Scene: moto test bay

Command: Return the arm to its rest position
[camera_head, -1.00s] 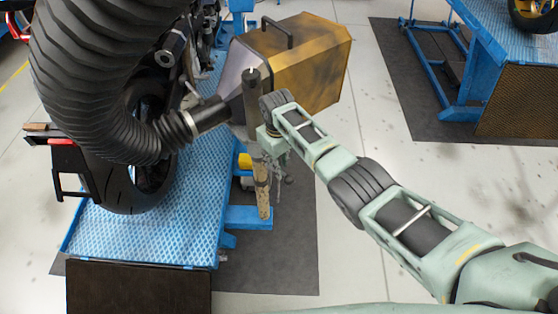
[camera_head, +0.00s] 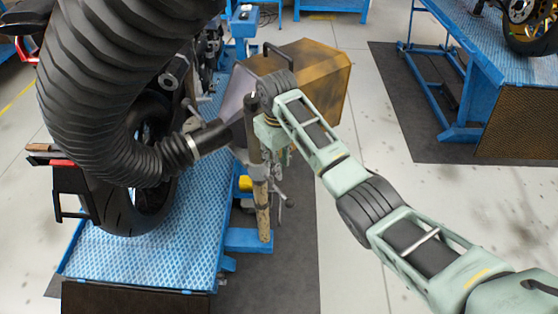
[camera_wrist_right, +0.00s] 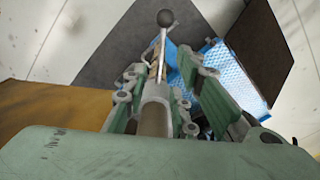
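My right arm reaches in from the lower right of the head view. Its pale green gripper (camera_head: 272,150) points down beside the upright post (camera_head: 262,205) of the exhaust extraction stand. In the right wrist view the gripper's fingers (camera_wrist_right: 162,70) are apart, with part of the stand and a thin rod with a black ball knob (camera_wrist_right: 166,18) showing between them. The right finger has a clear gap to the rod. Contact on the left side cannot be told. I see nothing held. My left gripper is not in view.
A ribbed black hose (camera_head: 95,90) arches over a motorcycle's wheel to the stand. A worn yellow box (camera_head: 315,75) stands behind the gripper. The motorcycle stands on a blue lift platform (camera_head: 150,260). Another blue lift (camera_head: 480,55) is at upper right. Pale floor (camera_head: 350,270) around my arm is clear.

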